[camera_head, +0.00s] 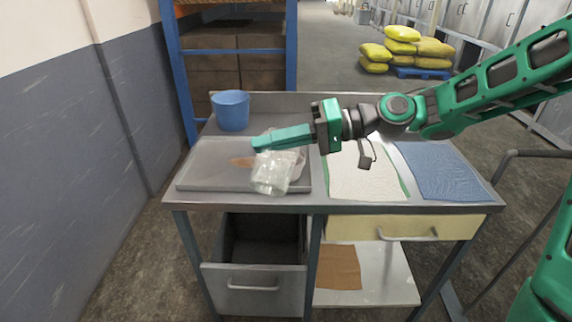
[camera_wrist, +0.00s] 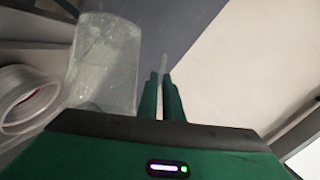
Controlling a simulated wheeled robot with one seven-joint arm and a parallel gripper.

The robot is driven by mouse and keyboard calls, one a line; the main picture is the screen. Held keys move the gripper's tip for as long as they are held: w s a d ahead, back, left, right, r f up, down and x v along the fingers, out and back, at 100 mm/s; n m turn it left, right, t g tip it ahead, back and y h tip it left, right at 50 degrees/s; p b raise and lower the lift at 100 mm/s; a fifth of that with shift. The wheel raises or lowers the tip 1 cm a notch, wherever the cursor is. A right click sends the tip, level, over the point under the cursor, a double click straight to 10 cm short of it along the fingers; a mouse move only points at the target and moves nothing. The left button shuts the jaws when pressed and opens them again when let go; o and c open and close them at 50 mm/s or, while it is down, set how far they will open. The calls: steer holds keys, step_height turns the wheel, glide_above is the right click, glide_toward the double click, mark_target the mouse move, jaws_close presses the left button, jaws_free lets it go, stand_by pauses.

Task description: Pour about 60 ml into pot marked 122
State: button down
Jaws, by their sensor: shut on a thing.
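My gripper (camera_head: 258,143) is shut above the grey tray at the left of the bench. In the wrist view the fingers (camera_wrist: 161,78) are close together on a thin part, seemingly the handle of a clear container (camera_wrist: 104,62). In the head view this clear container (camera_head: 271,176) hangs below the fingers and looks tilted. I cannot make out a liquid level in it. A pale round rim (camera_wrist: 27,100) shows at the left of the wrist view, perhaps a pot. A pale clear shape (camera_head: 299,163) is partly hidden behind the held container. No 122 mark is legible.
The grey tray (camera_head: 205,177) has a brown patch (camera_head: 243,162). A blue tub (camera_head: 231,110) stands behind it. A white cloth (camera_head: 365,178) and a blue cloth (camera_head: 440,172) lie to the right. An open drawer (camera_head: 254,283) is below the bench.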

mark_target(266, 174)
steer(key=shift+w+r, duration=0.15)
steer(key=shift+r, duration=0.1)
steer(key=shift+w+d+r+m+p, duration=0.1)
steer(key=shift+w+r+m+p, duration=0.25)
steer(key=shift+p, duration=1.15)
stand_by(0.5)
steer(key=shift+s+a+f+n+h, duration=0.15)
steer(key=shift+s+a+f+n, duration=0.15)
steer(key=shift+s+f+n, duration=0.3)
steer(key=shift+s+a+f+n+h, duration=0.15)
steer(key=shift+s+a+f+n, duration=0.15)
steer(key=shift+s+f, duration=0.35)
steer(key=shift+s+d+f+n+t, duration=0.1)
steer(key=shift+d+f+n+t, duration=0.15)
steer(key=shift+t, duration=0.15)
steer(key=shift+d, duration=0.2)
steer(key=shift+s+a+f+n, duration=0.2)
steer(key=shift+a+f+n, duration=0.05)
steer(key=shift+f+n, duration=0.05)
steer(key=shift+s+f+n+h+b, duration=0.3)
steer(key=shift+f+n+b, duration=0.1)
steer(key=shift+f+b, duration=0.15)
